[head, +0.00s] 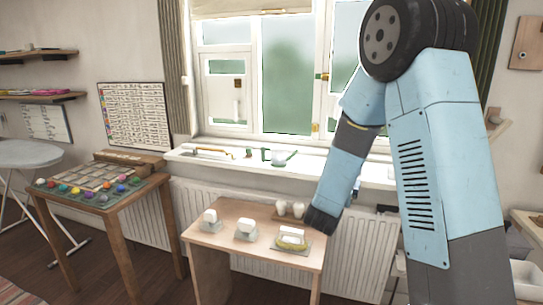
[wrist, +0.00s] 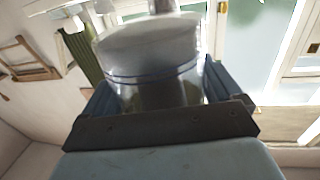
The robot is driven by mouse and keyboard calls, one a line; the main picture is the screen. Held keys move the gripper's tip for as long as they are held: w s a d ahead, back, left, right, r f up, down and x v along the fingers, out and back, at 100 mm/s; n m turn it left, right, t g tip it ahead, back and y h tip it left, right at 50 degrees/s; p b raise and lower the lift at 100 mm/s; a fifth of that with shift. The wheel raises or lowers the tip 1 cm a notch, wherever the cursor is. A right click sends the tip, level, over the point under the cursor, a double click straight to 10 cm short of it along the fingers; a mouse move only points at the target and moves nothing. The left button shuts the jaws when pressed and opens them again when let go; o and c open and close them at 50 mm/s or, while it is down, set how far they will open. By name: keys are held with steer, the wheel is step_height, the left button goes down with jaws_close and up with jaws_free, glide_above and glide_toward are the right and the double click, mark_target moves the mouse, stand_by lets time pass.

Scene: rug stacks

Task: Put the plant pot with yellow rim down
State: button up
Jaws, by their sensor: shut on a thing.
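My gripper (head: 320,221) is at the right end of the small wooden table (head: 225,213), and its tip is dark in the head view. In the wrist view my gripper (wrist: 160,92) is shut on a round, greyish plant pot (wrist: 150,50), which stands between the two dark fingers. No yellow rim shows on it there. In the head view the held pot is not clearly visible. I cannot tell whether it touches the table.
A windowsill (head: 225,160) and radiator (head: 200,200) are behind. A game table (head: 100,195) stands left.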

steer(key=w+f+n+t+y, duration=0.1)
steer(key=w+f+n+y, duration=0.15)
steer(key=w+f, duration=0.55)
steer(key=s+f+n+t+y, duration=0.1)
steer(key=s+f+n+y, duration=0.2)
steer(key=f, duration=1.1)
steer(key=s+y, duration=0.2)
steer(key=y, duration=0.1)
steer(key=shift+d+f, duration=0.2)
steer(key=shift+d, duration=0.2)
